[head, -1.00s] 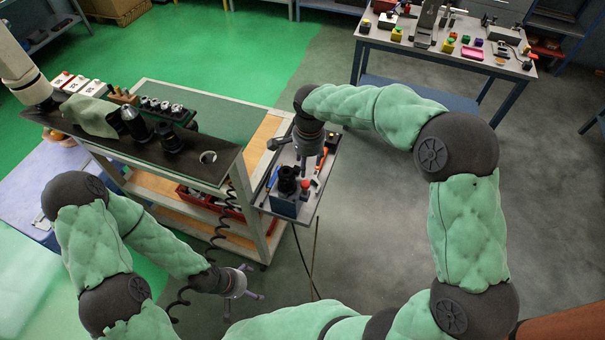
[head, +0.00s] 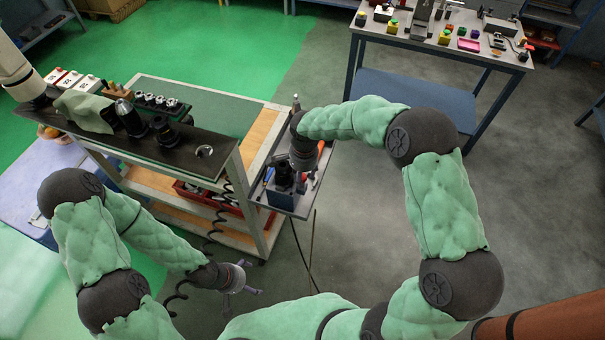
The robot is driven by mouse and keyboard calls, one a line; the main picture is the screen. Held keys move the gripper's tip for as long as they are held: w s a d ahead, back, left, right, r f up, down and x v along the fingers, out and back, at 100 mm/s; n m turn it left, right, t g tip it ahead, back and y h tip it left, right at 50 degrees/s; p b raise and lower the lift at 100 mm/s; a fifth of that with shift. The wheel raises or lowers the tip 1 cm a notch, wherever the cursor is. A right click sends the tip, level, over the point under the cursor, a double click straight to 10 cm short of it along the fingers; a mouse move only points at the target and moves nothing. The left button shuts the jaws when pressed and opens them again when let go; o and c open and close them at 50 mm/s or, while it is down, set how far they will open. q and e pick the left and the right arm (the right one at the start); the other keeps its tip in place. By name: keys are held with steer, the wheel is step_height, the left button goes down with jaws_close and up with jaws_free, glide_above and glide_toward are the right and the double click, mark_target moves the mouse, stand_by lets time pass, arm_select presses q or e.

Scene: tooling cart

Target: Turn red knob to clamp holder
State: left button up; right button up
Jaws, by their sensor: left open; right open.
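The clamping block (head: 281,200) stands on the small side shelf of the cart, with a black holder (head: 284,177) upright in it. My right gripper (head: 303,172) is open and points down just right of the holder, over the block's right side. The red knob is mostly or wholly hidden by my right gripper; I cannot tell whether the fingers touch it. My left gripper (head: 240,288) is open and empty, low in front of the cart and apart from the block.
The cart's dark top shelf (head: 80,137) carries several black tool holders and a green cloth (head: 84,110). A coiled black cable (head: 222,210) hangs at the cart's front. Tools lie on the side shelf around the block. A workbench (head: 420,44) stands at the back right; floor between is clear.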

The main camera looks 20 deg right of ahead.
jaws_close()
steer(key=shift+n, duration=0.3)
steer(key=n, duration=0.2)
steer(key=shift+n, duration=0.4)
steer(key=n, duration=0.8)
steer(key=shift+w+r+n+g, duration=0.1)
steer(key=shift+n+g, duration=0.2)
steer(key=shift+n, duration=0.1)
steer(key=n, duration=0.4)
steer(key=shift+n+p, duration=0.4)
